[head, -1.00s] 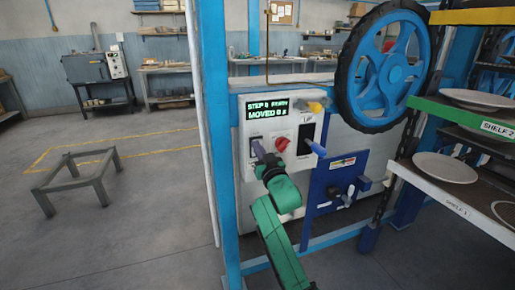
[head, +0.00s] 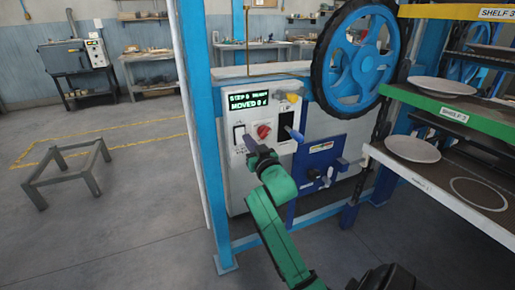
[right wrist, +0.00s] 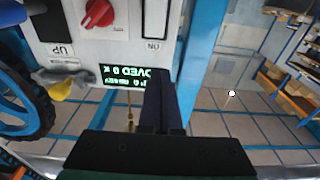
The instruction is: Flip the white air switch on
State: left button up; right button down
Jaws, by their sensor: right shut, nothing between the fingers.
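The white air switch (head: 239,134) is a white rocker in a black frame on the left of the control panel, under the green-lit display. It also shows at the top of the right wrist view (right wrist: 157,16), which sees the panel upside down, with an ON label beside it. My right gripper (head: 250,143), on the green arm, is shut and empty. Its tip is close to the switch's lower right in the head view; I cannot tell if it touches the panel. Its dark fingers (right wrist: 161,103) cover part of the display in the right wrist view. My left gripper is not in view.
A red knob (head: 264,131) and a blue-handled lever (head: 294,134) sit right of the switch. A blue handwheel (head: 356,58) is above right, and shelves with plates (head: 412,149) stand at the right. A blue post (head: 205,130) borders the panel's left.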

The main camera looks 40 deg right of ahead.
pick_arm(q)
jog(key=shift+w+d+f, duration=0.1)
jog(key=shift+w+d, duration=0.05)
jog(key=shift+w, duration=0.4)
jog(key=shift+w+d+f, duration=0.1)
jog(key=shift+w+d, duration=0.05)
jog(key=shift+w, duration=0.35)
pick_arm(e)
jog(key=v, duration=0.4)
jog(key=shift+s+r, duration=0.4)
jog(key=shift+a, duration=0.1)
